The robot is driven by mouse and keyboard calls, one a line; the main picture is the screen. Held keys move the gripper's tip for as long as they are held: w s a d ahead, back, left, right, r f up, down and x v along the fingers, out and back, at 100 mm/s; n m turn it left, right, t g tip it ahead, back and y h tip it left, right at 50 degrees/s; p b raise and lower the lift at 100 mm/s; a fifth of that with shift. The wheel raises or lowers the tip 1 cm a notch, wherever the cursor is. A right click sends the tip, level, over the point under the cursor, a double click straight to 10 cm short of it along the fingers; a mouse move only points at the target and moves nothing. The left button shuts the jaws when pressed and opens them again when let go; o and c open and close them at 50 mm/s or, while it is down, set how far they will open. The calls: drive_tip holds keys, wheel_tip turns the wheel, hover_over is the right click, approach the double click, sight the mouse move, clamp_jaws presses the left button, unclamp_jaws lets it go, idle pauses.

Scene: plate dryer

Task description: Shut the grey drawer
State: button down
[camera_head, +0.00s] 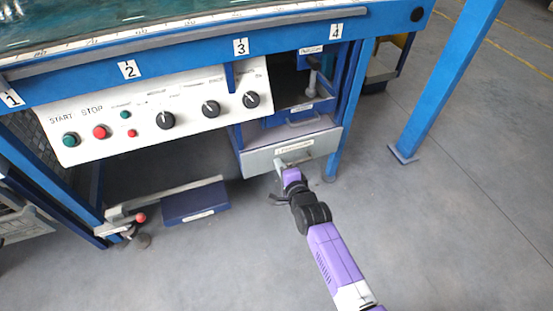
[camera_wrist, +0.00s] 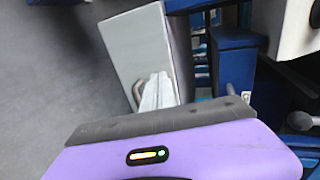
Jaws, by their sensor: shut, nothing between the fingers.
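The grey drawer (camera_head: 258,162) is at the bottom of the drawer stack under the workbench, with a pale label and a handle on its front. It stands out from the blue drawer above it, so it looks partly open. Its grey front also shows in the wrist view (camera_wrist: 135,42). My gripper (camera_head: 281,174) is at the drawer's front, close to the handle. In the wrist view its fingers (camera_wrist: 156,92) are together and empty, with their tips over the lower part of the grey front. I cannot tell whether they touch it.
A blue drawer (camera_head: 300,131) sits above the grey one. A white control panel (camera_head: 185,112) with knobs and buttons is to the left. A blue pedal (camera_head: 195,203) lies on the floor, and a blue post (camera_head: 446,85) stands at right. The floor (camera_head: 440,220) is clear at lower right.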

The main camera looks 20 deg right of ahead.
drive_tip(key=p+v, duration=0.4)
drive_tip(key=v, duration=0.4)
drive_tip(key=shift+s+p, duration=0.3)
drive_tip(key=shift+s, duration=0.05)
